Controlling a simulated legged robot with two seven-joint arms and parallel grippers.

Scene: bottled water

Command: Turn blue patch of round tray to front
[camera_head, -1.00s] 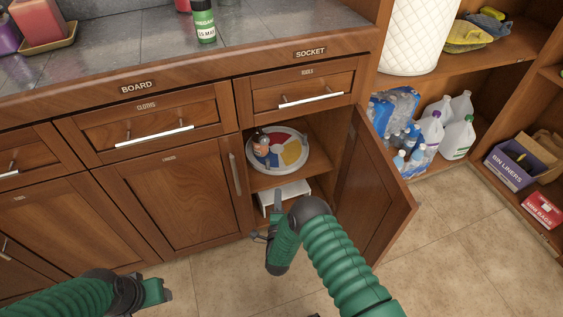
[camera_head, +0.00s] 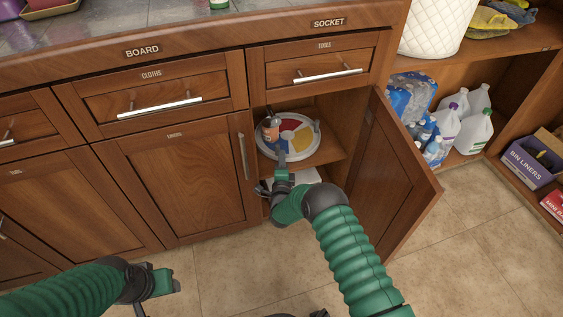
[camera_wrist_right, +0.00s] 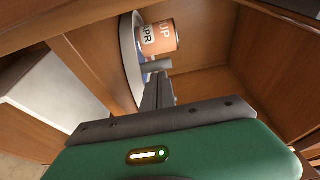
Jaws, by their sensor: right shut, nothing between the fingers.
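The round tray (camera_head: 317,139) lies on the shelf of the open cabinet, with red, yellow and blue patches on a pale surface. The blue patch (camera_head: 284,147) seems to be on the front side, partly covered by my fingers. My left gripper (camera_head: 160,285) is low at left.
The cabinet door (camera_head: 390,180) stands open to the right of my right arm. The cabinet's side wall bounds the tray's left. A white object (camera_head: 303,175) sits below the shelf. Bottles and jugs (camera_head: 472,128) stand farther right.

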